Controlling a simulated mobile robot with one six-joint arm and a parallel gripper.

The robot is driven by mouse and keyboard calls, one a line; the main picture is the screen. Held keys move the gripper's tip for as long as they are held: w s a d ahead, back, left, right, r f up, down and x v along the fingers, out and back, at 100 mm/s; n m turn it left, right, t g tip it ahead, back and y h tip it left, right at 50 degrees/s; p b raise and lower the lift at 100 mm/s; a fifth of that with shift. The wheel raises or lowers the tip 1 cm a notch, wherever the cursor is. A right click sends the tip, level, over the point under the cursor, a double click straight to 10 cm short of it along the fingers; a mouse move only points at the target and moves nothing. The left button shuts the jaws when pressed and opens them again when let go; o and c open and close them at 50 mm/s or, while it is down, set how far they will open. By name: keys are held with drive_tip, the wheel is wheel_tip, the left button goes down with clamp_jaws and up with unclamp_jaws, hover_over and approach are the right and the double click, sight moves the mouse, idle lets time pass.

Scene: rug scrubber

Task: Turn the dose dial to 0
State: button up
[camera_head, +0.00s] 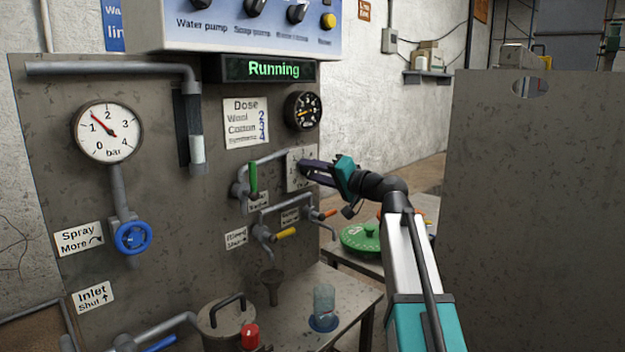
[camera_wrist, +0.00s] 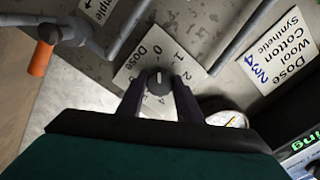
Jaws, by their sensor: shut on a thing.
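The dose dial (camera_wrist: 159,84) is a small dark round knob with a white pointer mark, on a white plate (camera_wrist: 128,76) with "Dose" and numbers. In the wrist view the mark points to the top of the picture, towards small print I cannot read surely; a 1 and a 2 show to its right. My gripper (camera_wrist: 160,92) has one finger on each side of the knob and is shut on it. In the head view my gripper (camera_head: 304,167) reaches the plate (camera_head: 292,180) from the right and its fingers hide the knob.
A Dose card (camera_head: 246,122) lists wool, cotton and synthetic values. A black gauge (camera_head: 302,111) sits above the dial plate. Pipes with a green lever (camera_head: 253,180), a yellow lever (camera_head: 284,233) and an orange lever (camera_head: 328,214) are close by. The lit display (camera_head: 270,69) reads Running.

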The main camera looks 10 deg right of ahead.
drive_tip(key=shift+f+n, duration=0.1)
drive_tip(key=shift+n, duration=0.2)
drive_tip(key=shift+a, duration=0.1)
drive_tip(key=o, duration=1)
drive_tip(key=shift+o, duration=0.2)
drive_tip(key=shift+s, duration=0.15)
drive_tip(key=p+v, duration=0.1)
drive_tip(key=v, duration=1.2)
drive_tip(key=shift+s+d, duration=0.25)
drive_tip(key=shift+d, duration=0.05)
drive_tip(key=v, duration=0.9)
drive_tip(key=shift+p, duration=0.4)
